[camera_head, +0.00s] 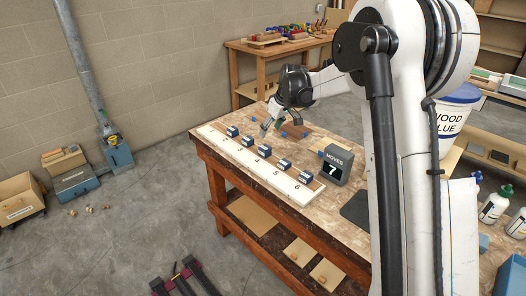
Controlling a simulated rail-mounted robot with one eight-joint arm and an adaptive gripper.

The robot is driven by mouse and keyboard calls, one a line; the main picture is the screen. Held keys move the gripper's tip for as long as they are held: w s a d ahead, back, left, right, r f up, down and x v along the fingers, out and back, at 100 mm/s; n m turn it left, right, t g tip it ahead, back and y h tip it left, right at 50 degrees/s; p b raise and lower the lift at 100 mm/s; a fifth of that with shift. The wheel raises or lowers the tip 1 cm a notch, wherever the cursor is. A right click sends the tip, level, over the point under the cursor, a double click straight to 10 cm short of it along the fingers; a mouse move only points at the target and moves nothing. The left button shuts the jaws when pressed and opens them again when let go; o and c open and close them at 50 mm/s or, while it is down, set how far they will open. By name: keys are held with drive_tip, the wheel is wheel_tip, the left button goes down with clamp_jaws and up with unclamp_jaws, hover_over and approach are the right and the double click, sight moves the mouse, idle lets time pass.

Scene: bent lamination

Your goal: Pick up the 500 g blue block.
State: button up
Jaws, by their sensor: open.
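Several small dark blue blocks with pale bands sit in a row on a white numbered strip (213,133) along the table's front edge. They are a far-left block (232,131), then others (247,141), (264,151), (284,164) and a near-right block (305,177). Any weight marks are too small to read, so I cannot tell which is 500 g. Small bright blue pieces (283,134) lie behind the row, partly hidden near my gripper. My gripper (267,128) is open, pointing down over the table behind the row, apart from the row's blocks.
A dark counter box (335,166) reading "MOVES 7" stands right of the row. A brown flat piece (294,130) lies behind my gripper. A white glue bucket (456,115) stands at the right. A second workbench (262,48) is behind.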

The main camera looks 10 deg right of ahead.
sight(265, 147)
drive_tip(key=x, duration=0.6)
drive_tip(key=shift+w+a+f, duration=0.1)
drive_tip(key=shift+w+f, duration=0.1)
drive_tip(key=shift+f, duration=1.15)
drive_tip(key=shift+w+a+f, duration=0.1)
drive_tip(key=shift+w+f, duration=0.15)
drive_tip(key=shift+f, duration=1.1)
drive_tip(key=shift+r, duration=0.1)
clamp_jaws()
